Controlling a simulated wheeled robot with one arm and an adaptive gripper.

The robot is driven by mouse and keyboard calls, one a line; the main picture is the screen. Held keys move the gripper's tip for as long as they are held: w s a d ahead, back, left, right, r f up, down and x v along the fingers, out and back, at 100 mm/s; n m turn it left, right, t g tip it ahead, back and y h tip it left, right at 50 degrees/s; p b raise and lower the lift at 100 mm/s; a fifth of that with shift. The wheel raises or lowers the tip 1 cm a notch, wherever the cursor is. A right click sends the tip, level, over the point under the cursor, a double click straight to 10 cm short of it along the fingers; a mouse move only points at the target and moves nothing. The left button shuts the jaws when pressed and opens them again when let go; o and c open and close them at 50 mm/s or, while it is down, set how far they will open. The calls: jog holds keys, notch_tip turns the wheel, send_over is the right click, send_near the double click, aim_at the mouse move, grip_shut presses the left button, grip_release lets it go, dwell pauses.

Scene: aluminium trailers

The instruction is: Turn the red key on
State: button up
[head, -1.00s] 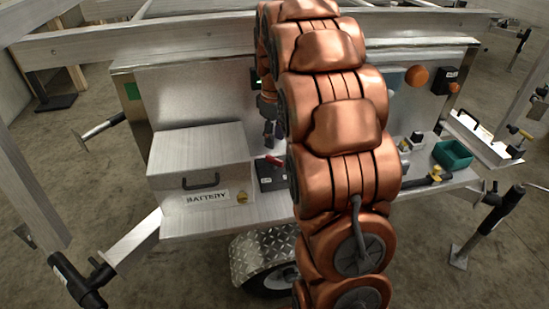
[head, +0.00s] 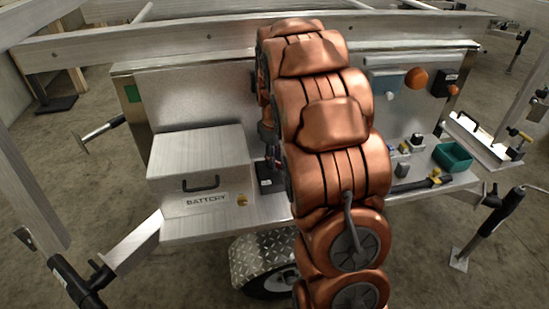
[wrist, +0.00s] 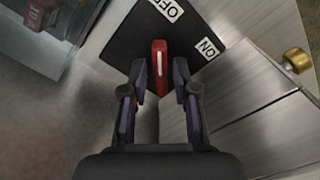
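The red key (wrist: 159,62) stands on a black switch plate (wrist: 125,40) in the wrist view. The plate carries a white OFF label (wrist: 165,9) at the top and an ON label (wrist: 208,48) to the right. My gripper (wrist: 160,82) is open, with one dark finger on each side of the key's near end. A gap shows on both sides, and I cannot tell whether either finger touches it. In the head view the black plate (head: 267,186) sits right of the battery box; my gripper and arm hide the key there.
The battery box (head: 198,165) with a yellow knob (head: 242,200) stands close left of the plate. A teal bin (head: 453,156) and a yellow-and-black handle (head: 420,183) lie on the trailer shelf to the right. The upright metal panel (head: 195,98) rises behind.

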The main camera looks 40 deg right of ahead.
grip_shut()
jog(key=shift+m, duration=0.3)
jog(key=m, duration=0.3)
jog(key=m+p, duration=0.1)
jog(key=m, duration=0.8)
jog(key=shift+p, duration=0.35)
jog(key=m+p, duration=0.1)
jog(key=m, duration=0.4)
jog(key=shift+m, duration=0.3)
jog(key=shift+o, duration=1.5)
grip_release()
